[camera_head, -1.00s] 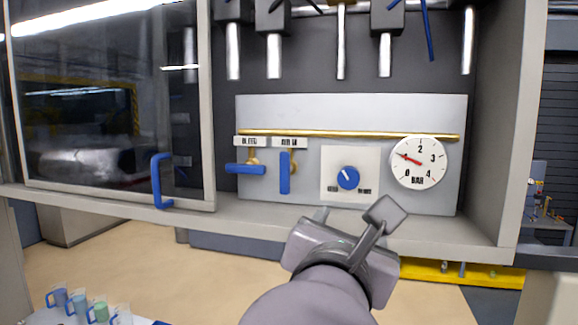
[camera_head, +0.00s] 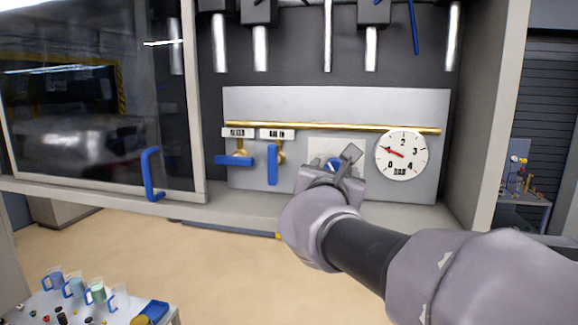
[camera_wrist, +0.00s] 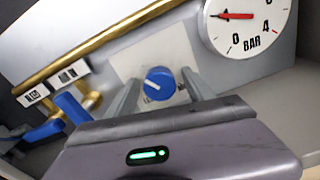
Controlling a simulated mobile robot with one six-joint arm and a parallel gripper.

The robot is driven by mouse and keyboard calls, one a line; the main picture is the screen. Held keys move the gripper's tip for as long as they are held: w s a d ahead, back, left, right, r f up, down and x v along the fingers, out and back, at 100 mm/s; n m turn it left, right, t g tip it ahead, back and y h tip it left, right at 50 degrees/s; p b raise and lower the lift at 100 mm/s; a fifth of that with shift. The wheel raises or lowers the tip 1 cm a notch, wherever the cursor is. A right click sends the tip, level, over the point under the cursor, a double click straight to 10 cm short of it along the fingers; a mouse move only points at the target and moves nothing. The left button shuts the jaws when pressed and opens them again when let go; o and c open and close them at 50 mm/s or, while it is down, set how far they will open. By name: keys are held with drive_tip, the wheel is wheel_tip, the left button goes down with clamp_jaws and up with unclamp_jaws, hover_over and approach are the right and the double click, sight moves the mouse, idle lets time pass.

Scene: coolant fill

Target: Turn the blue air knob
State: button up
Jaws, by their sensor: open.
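The blue air knob (camera_wrist: 160,83) sits on a pale square plate on the grey panel, with a light pointer mark on its face. In the head view the knob (camera_head: 333,163) shows only in part, behind my gripper (camera_head: 335,168). In the wrist view my gripper (camera_wrist: 158,98) is open, with one finger to the left of the knob and one to the right. The fingers appear apart from the knob. I cannot tell how far the fingertips are from the plate.
A round BAR gauge (camera_head: 401,155) is right of the knob; its red needle points left. Two blue valve handles (camera_head: 234,161) (camera_head: 272,166) are left of it, under a brass pipe (camera_head: 330,127). A glass door with a blue handle (camera_head: 151,174) stands at left. Jugs (camera_head: 75,288) are lower left.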

drive_tip(key=shift+w, duration=0.15)
drive_tip(key=c, duration=0.5)
clamp_jaws()
drive_tip(key=shift+f+m+b, duration=0.15)
drive_tip(key=shift+m+b, duration=0.15)
drive_tip(key=shift+b, duration=0.2)
